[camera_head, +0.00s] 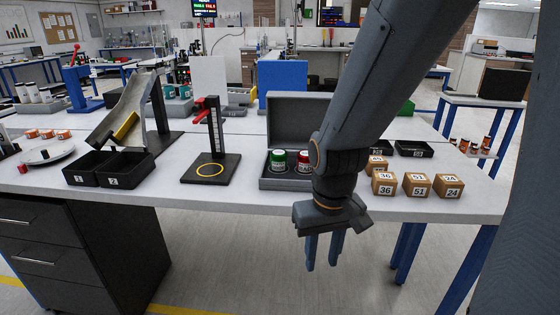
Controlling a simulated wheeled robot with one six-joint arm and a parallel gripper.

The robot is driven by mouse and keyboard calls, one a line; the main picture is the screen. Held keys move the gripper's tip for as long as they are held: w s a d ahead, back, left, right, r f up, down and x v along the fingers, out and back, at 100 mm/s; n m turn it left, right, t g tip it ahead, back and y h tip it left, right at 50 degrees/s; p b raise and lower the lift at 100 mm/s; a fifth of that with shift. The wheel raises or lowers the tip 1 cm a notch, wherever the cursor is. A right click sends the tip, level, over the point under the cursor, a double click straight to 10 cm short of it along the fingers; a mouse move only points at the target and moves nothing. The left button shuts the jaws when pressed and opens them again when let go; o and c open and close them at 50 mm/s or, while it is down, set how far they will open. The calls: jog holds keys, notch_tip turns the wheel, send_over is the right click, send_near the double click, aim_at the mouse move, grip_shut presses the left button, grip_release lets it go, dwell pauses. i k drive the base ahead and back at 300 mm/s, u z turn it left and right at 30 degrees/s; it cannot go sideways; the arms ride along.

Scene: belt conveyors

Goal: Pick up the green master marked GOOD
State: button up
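A green cylinder with a white band (278,161), which I take for the green master, stands upright in the open grey case (285,184) on the white table. Its marking is too small to read. A red cylinder with a white band (303,161) stands just right of it in the same case, partly hidden by my arm. My gripper (322,266) hangs in front of the table's front edge, fingers pointing down, to the right of and nearer than the case. Its two fingers are apart with a gap between them, and nothing shows in it.
Numbered boxes (418,185) stand right of my arm. A black stand with a yellow ring (211,169) is left of the case. Two black bins (94,180) and a chute (128,109) are farther left. The case's lid (296,117) stands raised behind the cylinders.

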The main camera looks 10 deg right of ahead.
aim_at(278, 156)
jog(key=z, duration=3.1)
jog(key=k, duration=1.65)
jog(key=u, duration=2.4)
jog(key=i, duration=0.5)
